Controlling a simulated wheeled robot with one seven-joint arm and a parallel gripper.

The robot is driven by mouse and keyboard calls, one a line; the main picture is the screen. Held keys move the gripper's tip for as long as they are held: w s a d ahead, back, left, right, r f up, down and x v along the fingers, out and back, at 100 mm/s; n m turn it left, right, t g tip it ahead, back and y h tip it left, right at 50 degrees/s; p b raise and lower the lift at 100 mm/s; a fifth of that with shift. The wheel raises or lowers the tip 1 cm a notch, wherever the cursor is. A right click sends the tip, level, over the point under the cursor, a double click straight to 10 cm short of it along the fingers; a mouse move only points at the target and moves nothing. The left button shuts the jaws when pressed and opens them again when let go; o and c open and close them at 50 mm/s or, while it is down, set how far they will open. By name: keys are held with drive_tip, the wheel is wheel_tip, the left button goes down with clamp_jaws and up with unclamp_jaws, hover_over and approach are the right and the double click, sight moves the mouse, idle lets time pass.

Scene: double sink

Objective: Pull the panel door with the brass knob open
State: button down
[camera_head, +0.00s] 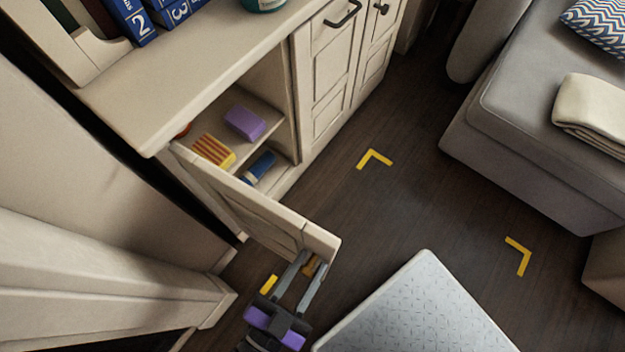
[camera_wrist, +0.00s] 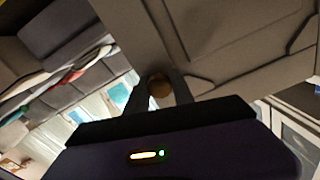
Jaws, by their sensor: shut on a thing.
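The panel door (camera_head: 250,205) of the cream cabinet stands swung open at the cabinet's left end, its outer face towards the lower left. My gripper (camera_head: 308,270) is at the door's free end, its two fingers on either side of the brass knob (camera_head: 312,265). In the wrist view, the round brass knob (camera_wrist: 159,86) sits between the fingers of my gripper (camera_wrist: 160,92), close to the panel door (camera_wrist: 230,40). The gripper is shut on the knob. The fingers partly hide it.
Inside the cabinet are a purple box (camera_head: 246,122), a striped box (camera_head: 213,150) and a blue item (camera_head: 259,167). A wall with moulding (camera_head: 110,250) is close on the left. A grey sofa (camera_head: 540,130) is at right.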

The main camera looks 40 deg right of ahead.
drive_tip(key=shift+a, duration=0.25)
drive_tip(key=c, duration=1.1)
unclamp_jaws()
drive_tip(key=shift+s, duration=0.1)
drive_tip(key=shift+b+v, duration=0.3)
drive_tip(key=shift+v, duration=3.6)
